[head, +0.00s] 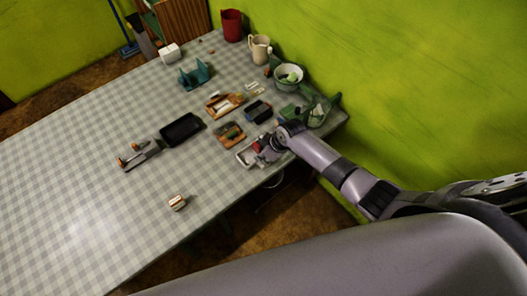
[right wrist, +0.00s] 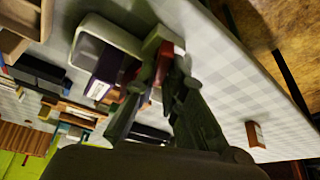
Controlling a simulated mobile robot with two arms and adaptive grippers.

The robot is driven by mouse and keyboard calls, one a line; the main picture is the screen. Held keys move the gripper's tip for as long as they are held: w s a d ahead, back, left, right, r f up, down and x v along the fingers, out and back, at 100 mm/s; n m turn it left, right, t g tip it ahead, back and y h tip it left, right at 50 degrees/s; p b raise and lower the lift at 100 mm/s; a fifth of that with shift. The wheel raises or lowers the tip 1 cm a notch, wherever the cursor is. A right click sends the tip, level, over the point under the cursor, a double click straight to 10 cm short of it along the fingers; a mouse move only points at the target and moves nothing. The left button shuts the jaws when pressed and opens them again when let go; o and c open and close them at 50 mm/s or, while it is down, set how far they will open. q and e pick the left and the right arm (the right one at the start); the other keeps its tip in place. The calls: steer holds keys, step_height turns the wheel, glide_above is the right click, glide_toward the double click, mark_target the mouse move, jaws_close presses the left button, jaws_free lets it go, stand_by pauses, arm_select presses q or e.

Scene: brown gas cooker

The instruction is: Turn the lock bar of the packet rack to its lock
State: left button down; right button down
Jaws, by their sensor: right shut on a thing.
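The packet rack (head: 245,157), a small white frame, lies near the table's front right edge. It shows larger in the right wrist view (right wrist: 88,45), with a dark purple packet (right wrist: 106,72) in it. A red bar (right wrist: 153,45), which looks like the lock bar, is at the rack's side. My right gripper (head: 262,149) is over the rack; its dark fingers (right wrist: 163,75) are shut on the red bar. The fingers hide part of the bar, so its exact angle cannot be told. My left gripper is not in view.
A black tray (head: 181,129) lies to the left. A small block (head: 177,202) lies near the front edge. The left tabletop is clear.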

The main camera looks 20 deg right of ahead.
steer(key=m+p, duration=0.1)
steer(key=m+h+p, duration=0.1)
steer(key=m, duration=0.1)
steer(key=shift+w+r+t, duration=0.1)
steer(key=shift+r+t, duration=0.1)
steer(key=shift+t, duration=0.1)
steer(key=shift+m+h+p, duration=0.3)
steer(key=shift+m+p, duration=0.1)
steer(key=shift+m, duration=0.4)
steer(key=shift+f, duration=0.1)
steer(key=c, duration=1.9)
jaws_free()
steer(key=shift+c, duration=0.2)
steer(key=v, duration=1.2)
steer(key=shift+s, duration=0.2)
steer(key=shift+f, duration=0.1)
